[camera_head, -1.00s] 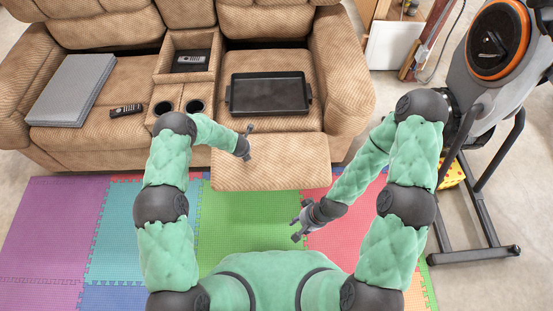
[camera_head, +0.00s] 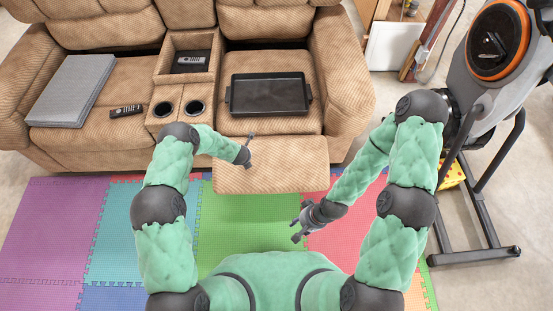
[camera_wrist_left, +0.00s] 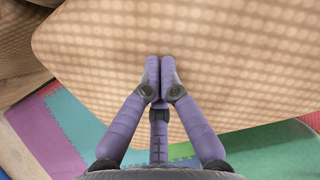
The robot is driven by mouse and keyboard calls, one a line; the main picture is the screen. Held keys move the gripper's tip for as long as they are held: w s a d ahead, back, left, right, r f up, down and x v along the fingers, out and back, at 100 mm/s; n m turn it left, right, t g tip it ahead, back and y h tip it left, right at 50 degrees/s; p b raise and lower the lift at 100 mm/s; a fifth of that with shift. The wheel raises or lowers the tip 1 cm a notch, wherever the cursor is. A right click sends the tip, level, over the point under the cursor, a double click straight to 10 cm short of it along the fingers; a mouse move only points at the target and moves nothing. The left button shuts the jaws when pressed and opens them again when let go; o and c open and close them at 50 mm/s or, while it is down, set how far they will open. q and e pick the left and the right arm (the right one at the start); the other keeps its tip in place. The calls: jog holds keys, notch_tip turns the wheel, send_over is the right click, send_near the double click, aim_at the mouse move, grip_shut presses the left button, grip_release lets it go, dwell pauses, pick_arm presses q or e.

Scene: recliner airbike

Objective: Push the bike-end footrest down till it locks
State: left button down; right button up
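The bike-end footrest (camera_head: 275,166) is a tan padded panel, raised out in front of the recliner seat on the exercise bike's side. It fills much of the left wrist view (camera_wrist_left: 230,60). My left gripper (camera_head: 250,139) is over the footrest's left part near the seat; in the left wrist view its fingers (camera_wrist_left: 160,62) are together, with nothing between them, in front of the footrest's surface. I cannot tell whether they touch it. My right gripper (camera_head: 298,230) hangs to the right, short of the footrest and above the mat; its fingers are too small to read.
A black tray (camera_head: 268,94) lies on the seat behind the footrest. A console with two cupholders (camera_head: 195,107) stands left of it, then a remote (camera_head: 126,111) and a grey folded item (camera_head: 72,90). The exercise bike (camera_head: 480,150) stands right. Foam mats (camera_head: 245,215) cover the floor.

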pick_arm(q)
jog(key=shift+s+f+t, duration=0.15)
jog(key=shift+f+t, duration=0.05)
jog(key=shift+f, duration=0.6)
jog(key=shift+s+f+t, duration=0.1)
jog(key=shift+f+t, duration=0.1)
jog(key=shift+f, duration=0.65)
jog(key=shift+f+t, duration=0.3)
jog(key=shift+f, duration=1.05)
jog(key=shift+w+f+t, duration=0.15)
jog(key=shift+f, duration=0.55)
jog(key=shift+w+f+t, duration=0.15)
jog(key=shift+f, duration=0.65)
